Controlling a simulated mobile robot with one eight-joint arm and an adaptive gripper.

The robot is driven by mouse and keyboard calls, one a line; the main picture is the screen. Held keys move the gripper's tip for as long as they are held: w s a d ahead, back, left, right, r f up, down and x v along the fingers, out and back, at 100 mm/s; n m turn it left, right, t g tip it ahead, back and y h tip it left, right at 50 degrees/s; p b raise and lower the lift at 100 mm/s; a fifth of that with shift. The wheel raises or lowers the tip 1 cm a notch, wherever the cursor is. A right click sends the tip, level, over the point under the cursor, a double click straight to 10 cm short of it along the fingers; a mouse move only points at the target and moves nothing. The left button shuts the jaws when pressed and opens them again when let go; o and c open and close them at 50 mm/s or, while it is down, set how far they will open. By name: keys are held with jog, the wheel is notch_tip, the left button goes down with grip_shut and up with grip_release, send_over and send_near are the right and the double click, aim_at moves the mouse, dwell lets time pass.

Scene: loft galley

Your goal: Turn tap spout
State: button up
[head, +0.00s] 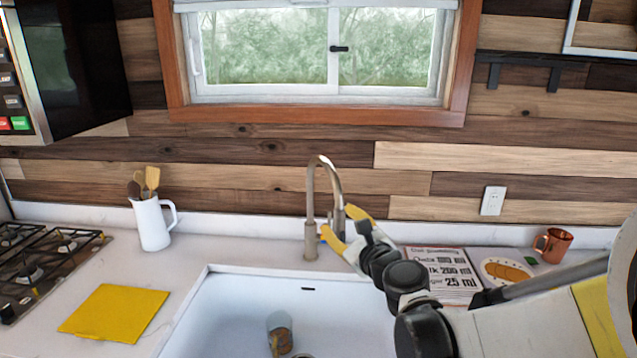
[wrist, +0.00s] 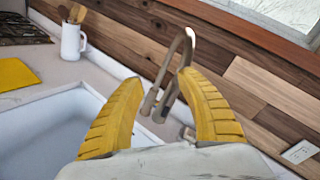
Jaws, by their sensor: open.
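The tap (head: 309,205) is a tall, brushed-metal gooseneck behind the sink, with its arched spout (head: 326,163) curving over to the right in the head view. My gripper (head: 338,221) is open, with yellow ribbed fingers beside the spout's hanging end. In the wrist view, the tap (wrist: 167,75) shows in the gap between the open fingertips (wrist: 161,78), its arch close to the right fingertip. I cannot tell whether a finger touches it. The spout's lower end is partly hidden by my fingers in the head view.
The white sink (head: 225,310) holds a cup (head: 279,335). A recipe board (head: 440,268) and copper mug (head: 553,245) are right. The wooden wall and window rise behind the tap.

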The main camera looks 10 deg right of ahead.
aim_at(340, 198)
jog(key=w+d+m, duration=0.1)
jog(key=w+m, duration=0.1)
jog(key=w, duration=0.2)
jog(key=w+d+m+h, duration=0.1)
jog(key=w+m, duration=0.1)
jog(key=w, duration=0.3)
jog(key=w+m+t+h, duration=0.1)
jog(key=w+m, duration=0.1)
jog(key=w, duration=0.2)
jog(key=shift+w+d+f+m, duration=0.2)
jog(key=shift+w+d+m, duration=0.1)
jog(key=shift+d+m, duration=0.1)
grip_shut()
